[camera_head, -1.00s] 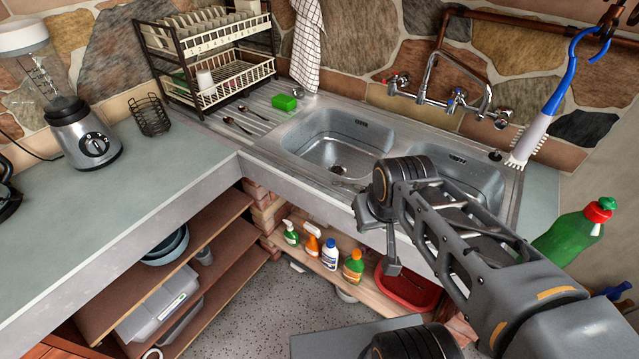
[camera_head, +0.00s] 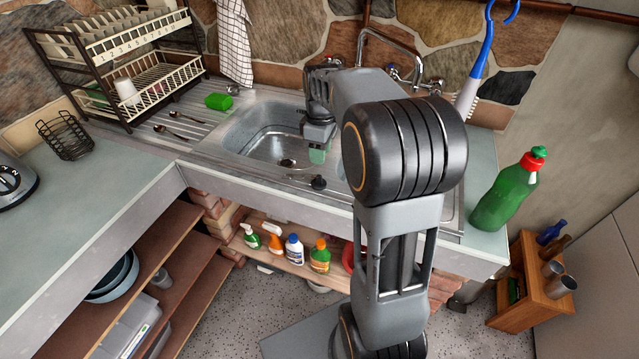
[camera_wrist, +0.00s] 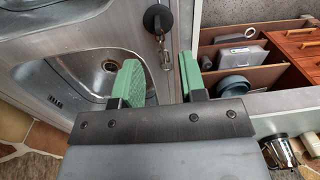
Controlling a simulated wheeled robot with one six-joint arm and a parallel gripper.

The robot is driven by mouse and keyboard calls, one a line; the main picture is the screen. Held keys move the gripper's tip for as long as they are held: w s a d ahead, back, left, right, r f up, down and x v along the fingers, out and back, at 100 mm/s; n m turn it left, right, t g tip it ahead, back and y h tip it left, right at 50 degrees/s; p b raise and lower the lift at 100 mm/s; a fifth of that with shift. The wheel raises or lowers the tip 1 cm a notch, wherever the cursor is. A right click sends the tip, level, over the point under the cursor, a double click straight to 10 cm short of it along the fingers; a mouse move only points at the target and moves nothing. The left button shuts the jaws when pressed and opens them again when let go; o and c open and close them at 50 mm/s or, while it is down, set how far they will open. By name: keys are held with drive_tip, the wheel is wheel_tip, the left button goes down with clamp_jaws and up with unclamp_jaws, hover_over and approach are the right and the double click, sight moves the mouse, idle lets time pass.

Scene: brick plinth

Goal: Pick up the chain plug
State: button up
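The chain plug is a round black stopper (camera_head: 318,182) on the metal front edge of the sink, by the divide between the basins. In the wrist view the stopper (camera_wrist: 157,19) is near the top, with its short metal chain (camera_wrist: 165,55) running down from it. My gripper (camera_head: 317,152) points down over the sink, just behind the stopper in the head view. In the wrist view my gripper (camera_wrist: 160,75) is open, with green pads apart. The chain's end appears between the fingertips, and the stopper lies beyond them. Nothing is held. My arm hides much of the right basin.
The left basin (camera_head: 250,142) is empty, with a drain in its floor. A green sponge (camera_head: 218,101) and dark spoons lie on the drainboard. A dish rack (camera_head: 150,85) stands at the back left. A green bottle (camera_head: 508,195) stands on the right counter. The tap (camera_head: 388,40) is behind my arm.

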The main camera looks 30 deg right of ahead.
sight(320, 176)
drive_tip(key=shift+s+f, duration=0.1)
drive_tip(key=shift+f, duration=4.35)
drive_tip(key=shift+c, duration=0.3)
clamp_jaws()
